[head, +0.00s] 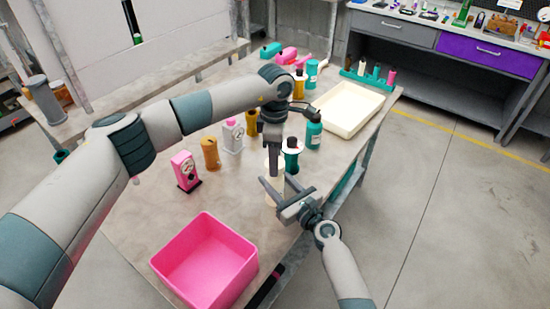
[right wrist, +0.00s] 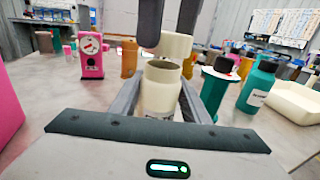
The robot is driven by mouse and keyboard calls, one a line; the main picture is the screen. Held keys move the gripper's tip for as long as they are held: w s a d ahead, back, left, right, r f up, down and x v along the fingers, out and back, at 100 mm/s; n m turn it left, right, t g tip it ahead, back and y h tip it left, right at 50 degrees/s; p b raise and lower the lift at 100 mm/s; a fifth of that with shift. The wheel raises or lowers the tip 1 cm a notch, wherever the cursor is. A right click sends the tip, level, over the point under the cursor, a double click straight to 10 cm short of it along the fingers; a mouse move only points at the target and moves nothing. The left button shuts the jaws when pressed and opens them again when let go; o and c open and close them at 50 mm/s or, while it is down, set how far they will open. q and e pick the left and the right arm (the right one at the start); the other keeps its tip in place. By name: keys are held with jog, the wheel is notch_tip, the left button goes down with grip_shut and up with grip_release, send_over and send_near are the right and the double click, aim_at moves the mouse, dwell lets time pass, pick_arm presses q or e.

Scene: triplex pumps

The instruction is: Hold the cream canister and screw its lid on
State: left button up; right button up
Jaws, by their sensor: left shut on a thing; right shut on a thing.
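The cream canister (right wrist: 160,92) stands upright on the table with its open mouth facing up. My right gripper (right wrist: 158,98) is shut on its body, one finger on each side; in the head view this gripper (head: 274,190) comes in from the lower right. My left gripper (head: 271,145) points down from above and is shut on the cream lid (right wrist: 172,46). The lid is held over the canister, slightly to the right of the mouth in the right wrist view, with a gap between them. The left fingers hide much of the lid in the head view.
A pink open bin (head: 205,262) sits at the near table edge. A teal bottle (head: 314,132) and a cream tray (head: 348,108) are to the right.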

aim_at(275, 186)
pick_arm(q)
jog(key=shift+f, duration=0.15)
jog(key=shift+f, duration=0.75)
jog(key=shift+f, duration=0.6)
dwell(0.5)
jog(key=m, duration=1.1)
jog(key=shift+m, duration=0.3)
jog(key=m, duration=1.1)
jog(key=shift+m, duration=0.3)
jog(key=m, duration=0.3)
jog(key=shift+m, duration=0.4)
